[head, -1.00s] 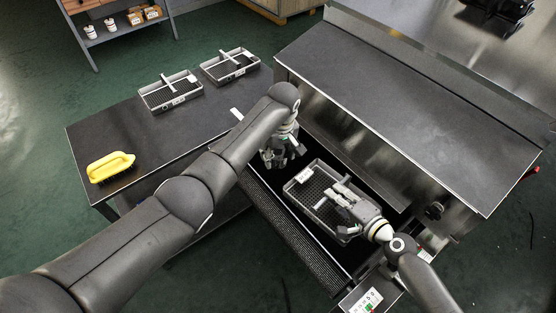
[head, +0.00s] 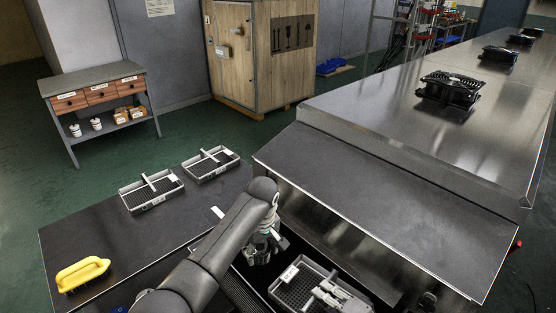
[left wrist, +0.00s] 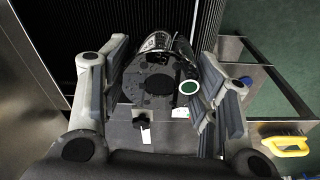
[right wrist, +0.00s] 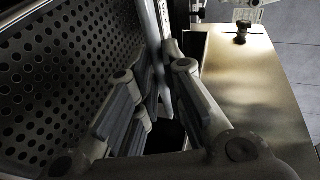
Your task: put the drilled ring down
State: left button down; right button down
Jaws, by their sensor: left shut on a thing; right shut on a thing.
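My left gripper (head: 262,250) hangs at the far left end of the grey mesh tray (head: 283,297) and does not seem to touch it. In the left wrist view a shiny metal ring (left wrist: 150,86) with a dark face and small holes sits between its fingers, with a green round mark on it. I take this as the drilled ring; in the head view it is mostly hidden. My right gripper (head: 330,288) is shut on the thin upright divider (right wrist: 160,60) of that tray, above its perforated floor (right wrist: 60,70).
Two more mesh trays (head: 150,203) (head: 210,177) stand on the dark side table (head: 105,240), with a yellow-handled brush (head: 83,274) at its near left. Bare tabletop lies between.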

aim_at(262, 274)
pick_arm(q)
jog(key=shift+d, duration=0.1)
jog(key=shift+f, duration=4.85)
jog(key=shift+f, duration=0.1)
jog(key=c, duration=0.5)
grip_release()
jog(key=shift+f, duration=0.15)
